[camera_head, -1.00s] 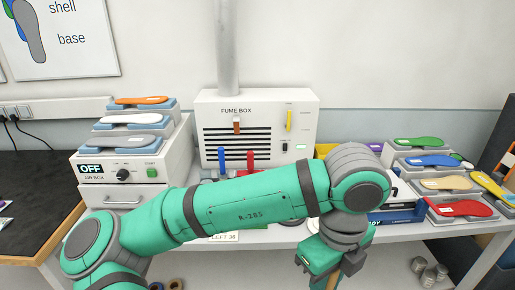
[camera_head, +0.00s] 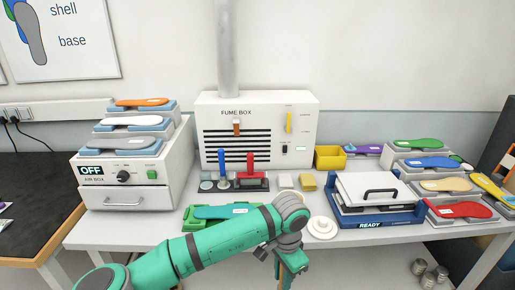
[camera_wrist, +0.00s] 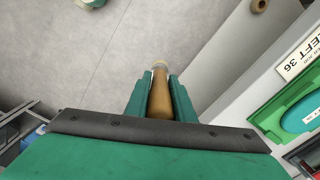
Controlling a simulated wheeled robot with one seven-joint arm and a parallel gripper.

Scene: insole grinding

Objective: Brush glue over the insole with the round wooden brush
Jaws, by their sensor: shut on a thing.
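My gripper (camera_head: 290,264) hangs low in front of the table's front edge in the head view. In the wrist view its two green fingers (camera_wrist: 160,84) are shut on the round wooden brush (camera_wrist: 160,104), whose brown handle lies between them. The brush's far end looks pale; its bristles cannot be made out. A teal insole (camera_head: 222,211) lies in a green holder (camera_head: 189,221) on the table's front middle, left of my gripper and partly behind my arm. Insole (camera_wrist: 303,113) and holder also show at the right of the wrist view, near a LEFT 36 label (camera_wrist: 302,60). The brush is apart from the insole.
A white round lid or dish (camera_head: 322,228) sits right of the holder. Further right is a READY box (camera_head: 380,190) with a black handle. Behind stand the fume box (camera_head: 257,150), a yellow bin (camera_head: 330,159) and a yellow block (camera_head: 308,182). Floor is clear below my gripper.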

